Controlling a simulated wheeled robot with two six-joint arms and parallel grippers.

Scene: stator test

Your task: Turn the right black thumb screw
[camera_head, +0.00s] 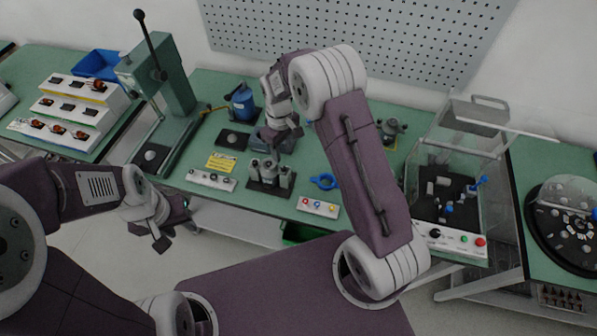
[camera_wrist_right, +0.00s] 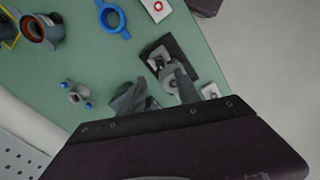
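A metal fixture on a black base (camera_head: 268,183) stands on the green bench, with grey upright cylinders on it. It also shows in the right wrist view (camera_wrist_right: 176,58), partly covered by my finger. The right black thumb screw cannot be told apart clearly in either view. My right gripper (camera_head: 275,140) is just behind and above the fixture in the head view. In the wrist view its two grey fingers (camera_wrist_right: 158,92) are apart with nothing seen between them, one overlapping the fixture; contact cannot be told. My left gripper (camera_head: 177,236) hangs open and empty in front of the bench.
A blue ring with handles (camera_head: 323,181) and a button box (camera_head: 318,207) lie right of the fixture. Another button box (camera_head: 210,179) is left. A green press (camera_head: 165,90) stands further left, a clear-walled enclosure (camera_head: 450,165) at right. My right arm hides the bench's middle right.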

